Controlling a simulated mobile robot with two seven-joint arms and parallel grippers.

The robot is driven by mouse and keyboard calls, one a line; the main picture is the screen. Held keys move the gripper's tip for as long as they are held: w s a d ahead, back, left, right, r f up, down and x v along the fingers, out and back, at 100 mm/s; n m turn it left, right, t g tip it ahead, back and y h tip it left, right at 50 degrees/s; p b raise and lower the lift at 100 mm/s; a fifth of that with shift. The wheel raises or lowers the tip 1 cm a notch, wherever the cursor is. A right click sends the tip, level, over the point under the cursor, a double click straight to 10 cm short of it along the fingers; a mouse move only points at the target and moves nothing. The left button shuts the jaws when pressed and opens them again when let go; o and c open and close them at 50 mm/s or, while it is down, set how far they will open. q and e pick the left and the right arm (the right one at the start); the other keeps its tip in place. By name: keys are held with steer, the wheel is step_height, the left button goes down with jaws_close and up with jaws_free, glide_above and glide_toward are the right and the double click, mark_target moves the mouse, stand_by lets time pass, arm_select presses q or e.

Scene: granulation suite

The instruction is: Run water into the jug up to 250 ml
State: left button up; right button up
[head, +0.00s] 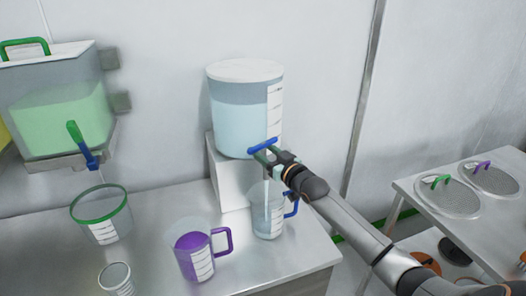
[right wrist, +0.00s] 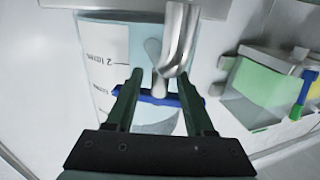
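A clear jug with a blue handle (head: 291,207) stands on the bench under the tap of the water tank (head: 238,117). A pale vertical streak (head: 266,191) below the tap looks like running water. The jug looks bluish inside; its level against the marks is too small to read. The tap's blue lever (head: 263,146) also shows in the right wrist view (right wrist: 157,98), with the metal spout (right wrist: 180,40). My right gripper (right wrist: 160,78) is at the lever, its fingers apart on either side of the tap's middle. I cannot tell whether they touch it. My left gripper is out of view.
A purple-handled jug (head: 195,262) stands close left of the blue one. A green-rimmed jug (head: 102,232) stands under the green liquid tank (head: 65,115). A small cup (head: 117,280) is at the front. A side table (head: 420,190) with round lids is at right.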

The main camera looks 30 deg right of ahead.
steer(key=shift+f, duration=0.1)
steer(key=shift+s+f, duration=0.1)
steer(key=shift+s, duration=0.5)
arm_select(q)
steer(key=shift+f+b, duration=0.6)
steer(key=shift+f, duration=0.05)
arm_select(e)
steer(key=s, duration=1.1)
steer(key=shift+s+d, duration=0.2)
stand_by(1.9)
